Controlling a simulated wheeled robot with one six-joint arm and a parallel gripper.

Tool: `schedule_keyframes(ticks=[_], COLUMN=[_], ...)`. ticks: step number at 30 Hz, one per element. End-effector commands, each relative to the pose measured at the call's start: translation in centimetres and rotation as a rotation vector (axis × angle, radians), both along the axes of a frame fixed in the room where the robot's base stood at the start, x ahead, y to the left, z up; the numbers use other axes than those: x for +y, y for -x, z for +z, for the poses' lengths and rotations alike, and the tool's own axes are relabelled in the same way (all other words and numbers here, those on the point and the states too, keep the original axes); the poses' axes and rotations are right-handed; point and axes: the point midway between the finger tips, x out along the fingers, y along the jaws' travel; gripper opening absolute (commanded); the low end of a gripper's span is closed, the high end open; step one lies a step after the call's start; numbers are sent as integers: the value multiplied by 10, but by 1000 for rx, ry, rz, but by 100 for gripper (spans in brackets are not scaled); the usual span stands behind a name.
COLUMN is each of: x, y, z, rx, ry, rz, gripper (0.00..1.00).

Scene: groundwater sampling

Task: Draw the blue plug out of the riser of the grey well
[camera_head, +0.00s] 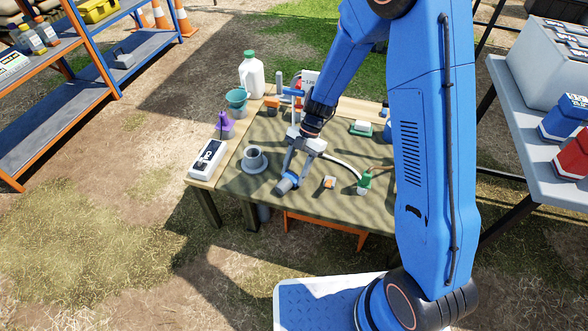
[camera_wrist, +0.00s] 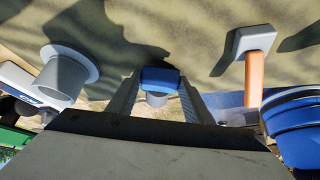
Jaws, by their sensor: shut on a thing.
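The grey well's riser (camera_head: 254,160) stands on the camouflage cloth, a short grey tube on a round flange. Its top looks open and dark in the head view. In the wrist view the riser (camera_wrist: 62,78) is at the left, apart from my fingers. My gripper (camera_head: 288,180) is shut on the blue plug (camera_head: 286,185), to the right of the riser and towards the table's front edge. In the wrist view the blue plug (camera_wrist: 160,77) sits between both fingertips, with a grey lower part below its blue top. The plug is clear of the riser.
A white labelled case (camera_head: 208,160) lies left of the riser. A purple item (camera_head: 224,126), a teal funnel (camera_head: 236,97) and a white jug (camera_head: 252,76) stand behind it. A small orange piece (camera_head: 329,182) and a green item (camera_head: 364,181) are to the right.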

Motion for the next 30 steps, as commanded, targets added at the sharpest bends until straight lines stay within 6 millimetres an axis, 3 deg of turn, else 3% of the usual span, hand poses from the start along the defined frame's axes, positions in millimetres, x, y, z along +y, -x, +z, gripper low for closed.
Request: schedule_keyframes(ticks=[18,19,21,30], x=[0,0,0,0], y=[0,0,0,0], z=[-3,-3,-3,-3], rx=[0,0,0,0], ry=[0,0,0,0], rz=[1,1,1,1], gripper=[28,51,68,68])
